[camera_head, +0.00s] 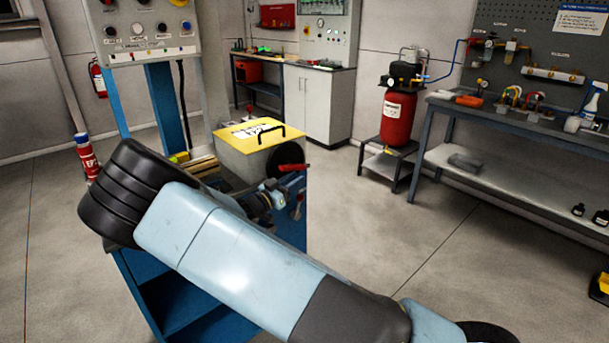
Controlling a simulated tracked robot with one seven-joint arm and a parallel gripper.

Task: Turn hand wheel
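A dark round disc (287,155), which looks like the hand wheel, stands at the right end of the yellow-topped box, a little left of the picture's middle. A small red part (294,168) shows just below it. My arm crosses the foreground and hides much of the blue stand. My gripper (287,188) shows small beyond the arm, just below the disc. I cannot tell whether it touches the disc or the red part, or whether its fingers are open or shut.
The yellow-topped box (236,147) has a black handle. A control panel (141,30) with knobs stands over the blue stand (160,100). A red air tank (397,118) and a workbench (505,120) are at the right. Open floor (400,215) lies between.

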